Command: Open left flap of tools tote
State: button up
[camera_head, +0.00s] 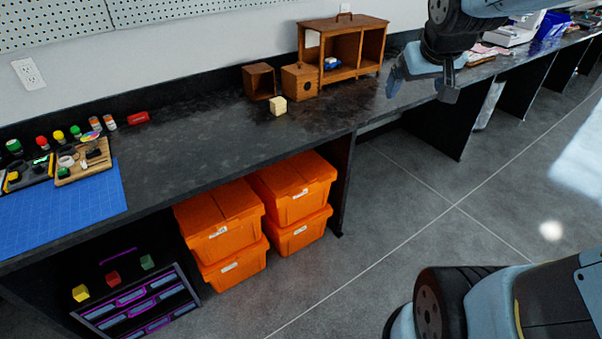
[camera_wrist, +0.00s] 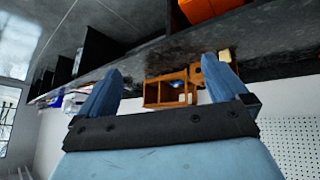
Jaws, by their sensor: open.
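Orange totes sit under the bench in two stacks of two. The upper left tote (camera_head: 222,245) and the upper right tote (camera_head: 305,205) have their two lid flaps shut, with a seam between them. White labels on the fronts are too small to read, so I cannot tell which is the tools tote. Part of an orange tote also shows at the top of the wrist view (camera_wrist: 203,9). My gripper (camera_head: 420,86) is open and empty, up at the right, well away from the totes. Its two spread fingers show in the wrist view (camera_wrist: 168,72).
The dark bench top (camera_head: 195,140) overhangs the totes. A wooden cabinet (camera_head: 372,52), small wooden boxes and a pale block (camera_head: 278,106) stand on it. A purple-trimmed drawer unit (camera_head: 140,303) is left of the totes. A bench panel (camera_head: 342,180) stands right of them. The floor in front is clear.

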jog(key=w+a+f+n+t+y, duration=0.1)
jog(key=w+a+f+n, duration=0.2)
jog(key=w+f, duration=0.9)
jog(key=w+a+f+n+t+y, duration=0.2)
jog(key=w+f, duration=0.6)
jog(key=w, duration=0.7)
jog(key=w+a+f+n+t+y, duration=0.1)
jog(key=w+a+f+y, duration=0.2)
jog(key=f, duration=1.1)
jog(key=a+f+n+t+y, duration=0.1)
jog(key=a+f+y, duration=0.35)
jog(key=f, duration=0.95)
jog(key=s+a+f+m+t, duration=0.1)
jog(key=s+a+f+t, duration=0.1)
jog(key=s+f, duration=0.45)
jog(key=s+a+f+m+t, duration=0.1)
jog(key=s+a+f, duration=0.25)
jog(key=f, duration=0.55)
jog(key=x, duration=1.2)
jog(key=shift+w, duration=0.3)
jog(key=shift+a, duration=0.15)
jog(key=shift+c, duration=0.3)
